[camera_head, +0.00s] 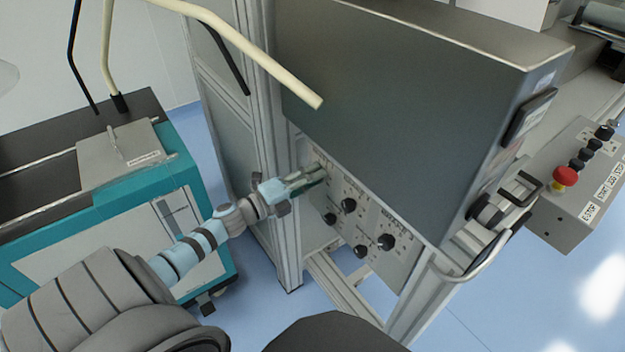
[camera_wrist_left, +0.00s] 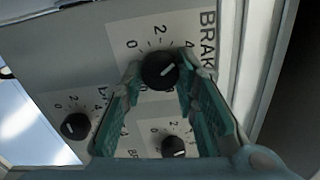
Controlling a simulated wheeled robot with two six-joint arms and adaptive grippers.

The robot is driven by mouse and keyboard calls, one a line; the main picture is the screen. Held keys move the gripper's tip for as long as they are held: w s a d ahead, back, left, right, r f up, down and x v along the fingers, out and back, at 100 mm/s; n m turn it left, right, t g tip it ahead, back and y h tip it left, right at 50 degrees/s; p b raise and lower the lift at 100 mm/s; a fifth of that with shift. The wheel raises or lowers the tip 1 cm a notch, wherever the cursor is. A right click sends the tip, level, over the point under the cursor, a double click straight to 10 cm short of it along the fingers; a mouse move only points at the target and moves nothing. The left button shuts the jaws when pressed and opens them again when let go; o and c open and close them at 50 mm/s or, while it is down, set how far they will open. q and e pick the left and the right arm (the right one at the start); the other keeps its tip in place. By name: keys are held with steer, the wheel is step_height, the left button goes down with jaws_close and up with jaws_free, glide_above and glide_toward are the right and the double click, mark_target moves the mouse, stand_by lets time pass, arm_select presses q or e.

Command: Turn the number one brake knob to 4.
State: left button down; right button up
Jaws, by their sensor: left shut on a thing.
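The black brake knob (camera_wrist_left: 160,71) sits on a white plate marked BRAK, with a scale showing 0, 2 and 4. Its white pointer line aims up and right, roughly toward the 4. My left gripper (camera_wrist_left: 168,76) has its two teal fingers on either side of this knob, shut on it. In the head view the left gripper (camera_head: 318,172) reaches the upper left of the control panel (camera_head: 312,234) and hides this knob. The full label is cut off, so the knob's number cannot be read. My right gripper is not in view.
Other black knobs sit close by on the panel, such as one (camera_head: 348,204) right of the gripper and one (camera_head: 330,219) below it. A large grey cabinet (camera_head: 400,95) overhangs the panel. A metal frame post (camera_head: 270,150) stands close left.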

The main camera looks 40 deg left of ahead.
arm_select(q)
steer(key=shift+f+m, duration=0.1)
steer(key=shift+m, duration=0.7)
steer(key=c, duration=1.3)
jaws_free()
steer(key=v, duration=1.2)
